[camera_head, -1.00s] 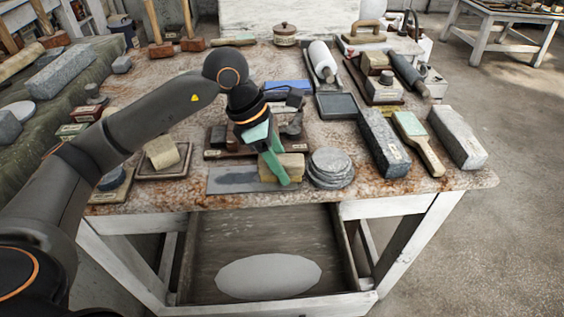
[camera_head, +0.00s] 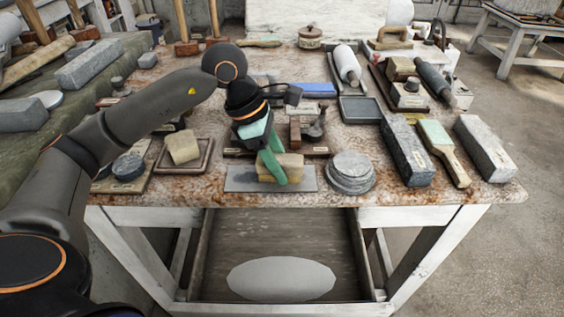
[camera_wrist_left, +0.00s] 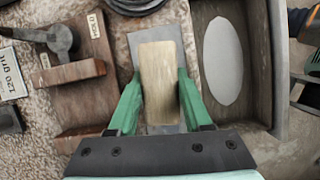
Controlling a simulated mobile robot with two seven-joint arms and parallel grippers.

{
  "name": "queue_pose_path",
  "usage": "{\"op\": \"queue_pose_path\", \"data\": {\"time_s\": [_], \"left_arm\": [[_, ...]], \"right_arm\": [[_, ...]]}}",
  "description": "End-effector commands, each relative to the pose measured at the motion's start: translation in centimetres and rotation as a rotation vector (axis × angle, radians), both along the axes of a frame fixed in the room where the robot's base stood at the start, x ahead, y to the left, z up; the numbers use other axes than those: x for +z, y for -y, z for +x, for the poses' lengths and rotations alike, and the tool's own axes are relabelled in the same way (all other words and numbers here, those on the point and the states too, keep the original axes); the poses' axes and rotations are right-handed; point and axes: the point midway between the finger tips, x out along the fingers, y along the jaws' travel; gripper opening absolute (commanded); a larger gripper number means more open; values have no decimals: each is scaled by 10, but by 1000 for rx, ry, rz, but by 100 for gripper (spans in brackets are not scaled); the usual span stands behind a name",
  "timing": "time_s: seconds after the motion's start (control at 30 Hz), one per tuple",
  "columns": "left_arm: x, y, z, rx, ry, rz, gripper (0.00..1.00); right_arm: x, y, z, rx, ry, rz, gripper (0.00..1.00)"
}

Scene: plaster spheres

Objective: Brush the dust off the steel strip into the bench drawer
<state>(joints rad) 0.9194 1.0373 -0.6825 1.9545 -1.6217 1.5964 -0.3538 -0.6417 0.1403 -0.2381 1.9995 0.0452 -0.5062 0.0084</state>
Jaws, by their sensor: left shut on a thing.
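My left gripper (camera_head: 272,168) is shut on a tan block-shaped brush (camera_head: 291,166). In the left wrist view the two green fingers (camera_wrist_left: 156,100) grip the brush (camera_wrist_left: 157,75) from both sides. The brush is over the middle of the flat grey steel strip (camera_head: 240,180), which shows past both its ends; contact is hard to tell. I cannot make out dust on the strip. The bench drawer (camera_head: 210,262) is open below the front edge, with a pale oval (camera_head: 281,279) on its floor. A green and dark part at the wrist view's right edge may be my right gripper (camera_wrist_left: 314,62).
A stack of grey discs (camera_head: 350,173) stands close to the strip's right end. A wooden rack (camera_head: 318,151) is just behind. A tan block on a tray (camera_head: 183,147) is to the left.

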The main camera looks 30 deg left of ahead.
Motion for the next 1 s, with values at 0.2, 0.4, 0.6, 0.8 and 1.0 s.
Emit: {"op": "queue_pose_path", "data": {"time_s": [0.2, 0.4, 0.6, 0.8, 1.0], "left_arm": [[-1, 9, 4, -2, 0, -2, 5], [0, 20, 9, -2, -1, -2, 5], [0, 25, 12, -1, -1, -2, 5], [0, 38, 18, -2, -2, -2, 5], [-1, 37, 18, 1, -2, 0, 5]], "right_arm": [[-3, 0, 1, 1, 1, -3, 45], [0, 1, 0, 0, 1, -4, 45], [1, 1, 0, 0, 0, -4, 45], [4, 1, 0, 0, -1, -3, 45], [3, 0, 0, 0, -1, -3, 45]]}}
